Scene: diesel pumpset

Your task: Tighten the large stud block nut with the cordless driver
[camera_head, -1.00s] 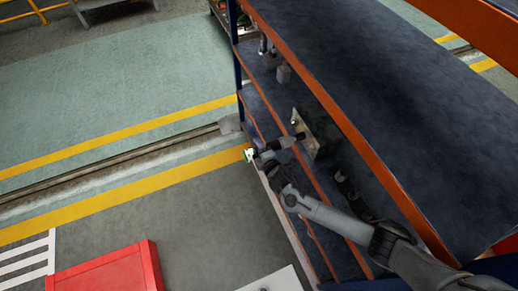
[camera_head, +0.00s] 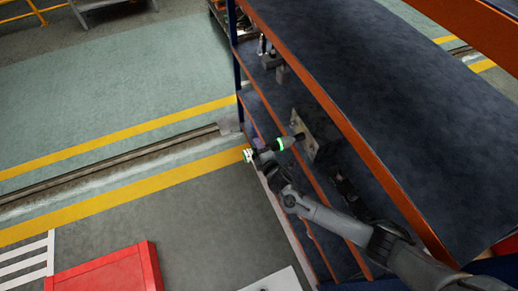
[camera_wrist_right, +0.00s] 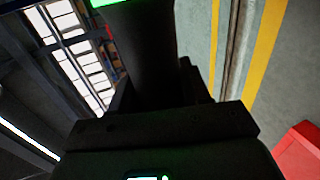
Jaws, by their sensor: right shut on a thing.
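The dark cordless driver (camera_head: 284,144) lies level at the shelf's open side, with a glowing green ring near its nose. Its nose points right at the pale plate of the stud block (camera_head: 306,136) and appears to meet it. The nut is hidden by the nose. My right gripper (camera_head: 264,154) is shut on the driver. In the right wrist view the dark driver body (camera_wrist_right: 145,60) fills the middle, with a green glow at the top and a small lit display at the bottom. My left gripper is not in view.
The stud block stands inside a rack with orange beams (camera_head: 345,118) and dark shelves (camera_head: 385,90); the upper shelf overhangs it. Other dark parts (camera_head: 281,73) sit farther along the rack. A red box (camera_head: 108,272) is on the floor at lower left. The floor left of the rack is open.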

